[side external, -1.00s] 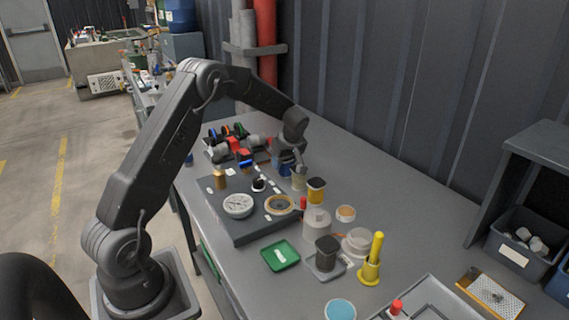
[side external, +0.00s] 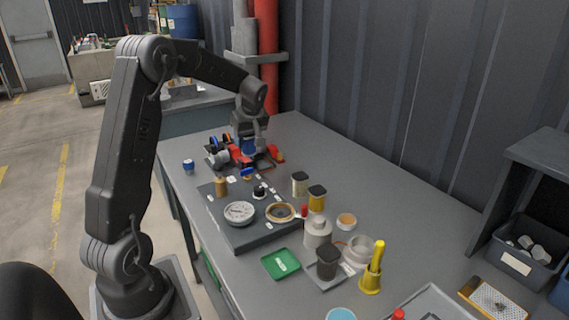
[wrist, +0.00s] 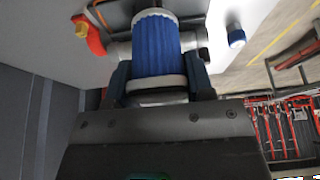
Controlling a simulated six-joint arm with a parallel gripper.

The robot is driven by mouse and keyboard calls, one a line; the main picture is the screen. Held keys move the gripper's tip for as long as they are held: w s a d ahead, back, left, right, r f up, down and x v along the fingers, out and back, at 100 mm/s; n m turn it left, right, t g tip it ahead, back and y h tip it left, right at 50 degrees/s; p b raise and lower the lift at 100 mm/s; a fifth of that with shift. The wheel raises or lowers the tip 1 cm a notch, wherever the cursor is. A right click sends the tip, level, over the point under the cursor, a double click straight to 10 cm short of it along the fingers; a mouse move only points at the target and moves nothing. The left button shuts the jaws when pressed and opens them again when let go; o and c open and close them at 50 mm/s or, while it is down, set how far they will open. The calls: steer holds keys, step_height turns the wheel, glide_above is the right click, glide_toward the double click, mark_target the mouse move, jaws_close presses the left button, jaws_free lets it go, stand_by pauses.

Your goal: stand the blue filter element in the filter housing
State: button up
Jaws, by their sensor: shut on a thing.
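My gripper (side external: 249,143) is at the far end of the bench, over the pump fittings. It is shut on the blue filter element (wrist: 156,45), a pleated blue cylinder with pale end caps. In the wrist view the element lies between the two fingers, its near cap close to the palm. A silver body with side ports (wrist: 198,38) shows behind the element and may be the filter housing. Its opening is hidden, and I cannot tell whether the element's far end is in it or above it.
Red fittings (wrist: 89,36) stand beside the silver body. A small blue-capped part (side external: 188,166) stands to the left. A dark plate (side external: 247,235) with a gauge, ring and small parts lies nearer, with several jars to its right. The bench's right back area is clear.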

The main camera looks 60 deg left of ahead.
steer(key=shift+s+a+r, duration=0.1)
steer(key=w+d+r+m+t+h, duration=0.15)
steer(key=d+m, duration=0.25)
steer(key=d, duration=0.6)
steer(key=w+d+r+m+t, duration=0.15)
steer(key=d+m, duration=0.35)
steer(key=d, duration=0.5)
steer(key=w+d+m+t+h, duration=0.1)
steer(key=w+d+m, duration=0.25)
steer(key=d, duration=0.65)
steer(key=shift+m, duration=0.45)
steer(key=shift+w+d+f, duration=0.45)
steer(key=shift+d+f, duration=1.35)
steer(key=shift+d, duration=0.15)
steer(key=shift+w+d+f, duration=0.5)
steer(key=shift+d+f, duration=1.25)
steer(key=shift+d, duration=0.2)
steer(key=shift+w+d+f, duration=0.45)
steer(key=shift+d+f, duration=1.35)
steer(key=shift+d, duration=0.15)
steer(key=shift+f, duration=0.6)
steer(key=o, duration=0.9)
steer(key=shift+o, duration=0.2)
